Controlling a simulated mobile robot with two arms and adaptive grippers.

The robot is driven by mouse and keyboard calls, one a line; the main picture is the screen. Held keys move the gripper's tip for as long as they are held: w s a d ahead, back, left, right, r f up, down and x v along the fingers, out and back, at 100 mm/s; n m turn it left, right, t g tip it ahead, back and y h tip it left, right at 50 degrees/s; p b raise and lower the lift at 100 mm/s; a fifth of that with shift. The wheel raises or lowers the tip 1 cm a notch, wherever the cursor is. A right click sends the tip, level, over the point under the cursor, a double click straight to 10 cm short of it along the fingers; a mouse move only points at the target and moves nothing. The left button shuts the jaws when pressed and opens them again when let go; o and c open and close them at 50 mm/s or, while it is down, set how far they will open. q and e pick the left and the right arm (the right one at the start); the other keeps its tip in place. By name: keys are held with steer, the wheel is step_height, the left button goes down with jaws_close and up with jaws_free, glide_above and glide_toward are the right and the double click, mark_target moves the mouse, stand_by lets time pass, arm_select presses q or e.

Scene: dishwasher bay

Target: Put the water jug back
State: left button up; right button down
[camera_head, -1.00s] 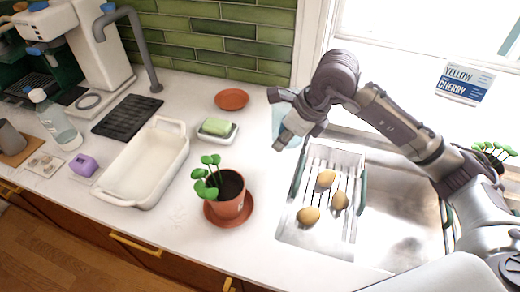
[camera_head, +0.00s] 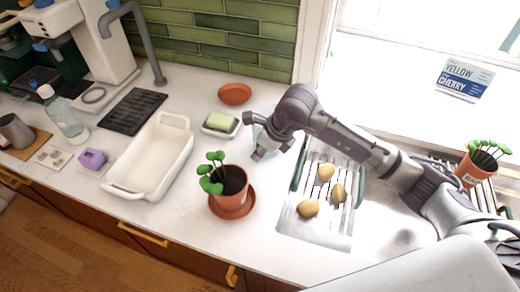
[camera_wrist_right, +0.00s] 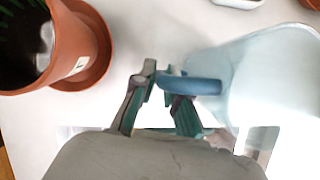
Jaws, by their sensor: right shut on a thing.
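The water jug (camera_wrist_right: 262,75) is a pale translucent blue vessel with a blue handle (camera_wrist_right: 195,84) in the right wrist view. In the head view only a faint bluish part of the jug (camera_head: 262,115) shows behind my right gripper, near the left end of the sink. My right gripper (camera_head: 260,156) is shut on the jug's handle; in the wrist view its fingers (camera_wrist_right: 163,90) close around the handle's end. I cannot tell whether the jug's base touches the counter. My left gripper is not in view.
A potted plant on a saucer (camera_head: 232,212) stands in front of the gripper. A soap dish (camera_head: 221,133), an empty terracotta saucer (camera_head: 235,93) and a white baking dish (camera_head: 150,160) lie to the left. Several potatoes (camera_head: 308,208) lie on the sink's rack (camera_head: 327,232). The window is behind.

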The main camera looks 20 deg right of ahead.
steer(key=c, duration=1.2)
jaws_free()
steer(key=shift+f, duration=0.1)
steer(key=shift+r, duration=0.25)
steer(key=shift+d+r, duration=0.15)
steer(key=shift+r, duration=0.2)
steer(key=b+v, duration=0.2)
steer(key=v, duration=0.9)
steer(key=shift+s, duration=0.2)
